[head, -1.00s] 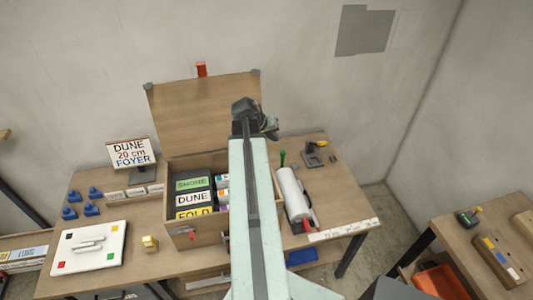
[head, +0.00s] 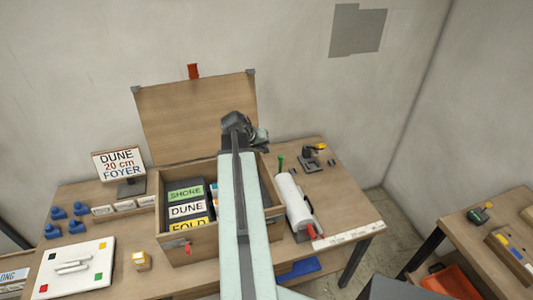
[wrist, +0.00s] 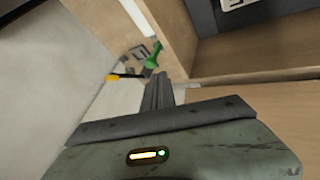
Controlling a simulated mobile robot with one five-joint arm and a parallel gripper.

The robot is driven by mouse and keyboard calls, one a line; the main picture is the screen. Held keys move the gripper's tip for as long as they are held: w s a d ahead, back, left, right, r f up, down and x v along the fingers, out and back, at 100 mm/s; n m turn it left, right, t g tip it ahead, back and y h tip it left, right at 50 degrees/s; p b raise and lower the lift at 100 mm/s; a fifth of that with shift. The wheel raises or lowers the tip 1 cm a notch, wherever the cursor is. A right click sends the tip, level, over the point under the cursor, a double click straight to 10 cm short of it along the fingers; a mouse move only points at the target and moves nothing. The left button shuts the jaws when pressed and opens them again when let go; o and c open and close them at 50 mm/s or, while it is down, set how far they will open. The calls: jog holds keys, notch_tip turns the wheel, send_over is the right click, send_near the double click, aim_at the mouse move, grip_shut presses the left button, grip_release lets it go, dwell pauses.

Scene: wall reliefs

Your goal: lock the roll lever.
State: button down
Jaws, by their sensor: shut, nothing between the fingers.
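A white roll (head: 294,200) lies in a dark holder on the bench, right of the open wooden box. A red lever-like part (head: 312,231) shows at its near end. A green upright handle (head: 281,160) stands by its far end; a green handle (wrist: 152,58) also shows in the wrist view, just beyond my fingertips. I cannot tell which one is the roll lever, or its lock state. My gripper (wrist: 158,88) is shut and empty. In the head view my gripper (head: 246,132) is above the box's back right, left of the roll.
The wooden box (head: 206,240) holds labelled cards, and its lid (head: 195,115) stands open behind it. A dark tool with a yellow handle (head: 313,156) stands behind the roll. A label strip (head: 350,234) lies along the front right edge.

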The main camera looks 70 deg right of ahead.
jog(key=b, duration=0.6)
send_over(280, 165)
jog(key=w+a, duration=0.2)
jog(key=w, duration=0.1)
notch_tip(280, 165, down, 7)
jog(key=shift+s, duration=0.1)
jog(key=shift+r, duration=0.1)
